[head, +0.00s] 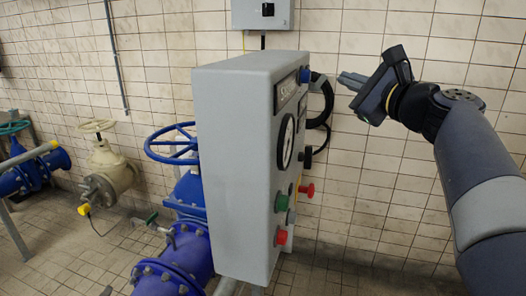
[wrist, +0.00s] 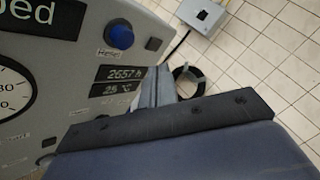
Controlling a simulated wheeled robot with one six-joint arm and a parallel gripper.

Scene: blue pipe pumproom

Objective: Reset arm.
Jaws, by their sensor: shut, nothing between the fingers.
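My arm reaches in from the right in the head view. My gripper (head: 346,81) is shut and empty, with its fingers pointing left toward the front of a grey control panel (head: 235,160). In the wrist view the closed fingers (wrist: 157,82) show over the panel's edge, near a display reading 2657 h and 25 °C. A round blue button (wrist: 120,35) with a label below it sits up and left of the fingers. The same blue button (head: 305,75) is at the top of the panel in the head view, with a gap between it and the fingers.
The panel also bears a gauge (head: 286,143), a red knob (head: 307,190) and a red button (head: 281,237). A black cable (head: 324,103) loops behind it. Blue pipes and a blue handwheel (head: 172,144) stand left. A grey wall box (head: 263,14) hangs above. Tiled floor right of the panel is clear.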

